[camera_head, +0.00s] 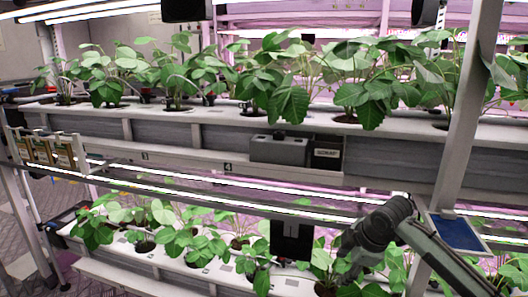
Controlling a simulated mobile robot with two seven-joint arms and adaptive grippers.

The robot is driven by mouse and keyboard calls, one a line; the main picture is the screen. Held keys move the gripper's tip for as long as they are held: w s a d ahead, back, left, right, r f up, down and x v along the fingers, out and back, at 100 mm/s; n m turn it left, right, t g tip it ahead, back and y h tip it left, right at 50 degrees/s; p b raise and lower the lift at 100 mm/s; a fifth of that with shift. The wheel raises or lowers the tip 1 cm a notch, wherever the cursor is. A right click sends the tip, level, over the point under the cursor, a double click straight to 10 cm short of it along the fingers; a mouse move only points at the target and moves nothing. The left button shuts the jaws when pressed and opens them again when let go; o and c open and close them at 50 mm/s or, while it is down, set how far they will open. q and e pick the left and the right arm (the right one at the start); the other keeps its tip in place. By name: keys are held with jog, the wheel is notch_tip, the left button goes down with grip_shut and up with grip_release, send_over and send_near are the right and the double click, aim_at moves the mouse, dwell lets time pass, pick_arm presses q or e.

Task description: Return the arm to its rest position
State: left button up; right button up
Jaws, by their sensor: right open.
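My right arm comes in from the lower right, in front of the rack. Its dark end with the right gripper (349,243) is over the lower plant row, near the leaves. The fingers are small and dark against the plants, and nothing shows held in them. I cannot tell whether it touches the leaves. My left gripper and arm are not in view.
Leafy plants stand in the upper trough (215,120) and lower trough (165,262). A grey box (278,150) sits on the upper rail. A slanted white post (466,120) and a blue panel (458,233) are close to my right arm. Small cartons (42,151) hang at left.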

jog(key=s+d+f+m+h, duration=0.1)
jog(key=s+d+f+m, duration=0.3)
jog(key=s+d+f, duration=0.4)
jog(key=s+d+f+m+h, duration=0.2)
jog(key=s+d+f+m, duration=0.25)
jog(key=f, duration=0.55)
jog(key=s+d+f+m+g+h, duration=0.1)
jog(key=s+d+f+m+h, duration=0.15)
jog(key=s+d, duration=0.45)
jog(key=s+d+f+m+h, duration=0.1)
jog(key=s+d+f, duration=0.4)
jog(key=s, duration=0.4)
jog(key=s+a+f+m+y, duration=0.1)
jog(key=a+f+y, duration=0.1)
jog(key=a, duration=0.6)
jog(key=a+f+m+g+y, duration=0.1)
jog(key=a+f+y, duration=0.1)
jog(key=a, duration=0.7)
jog(key=shift+s+m, duration=0.4)
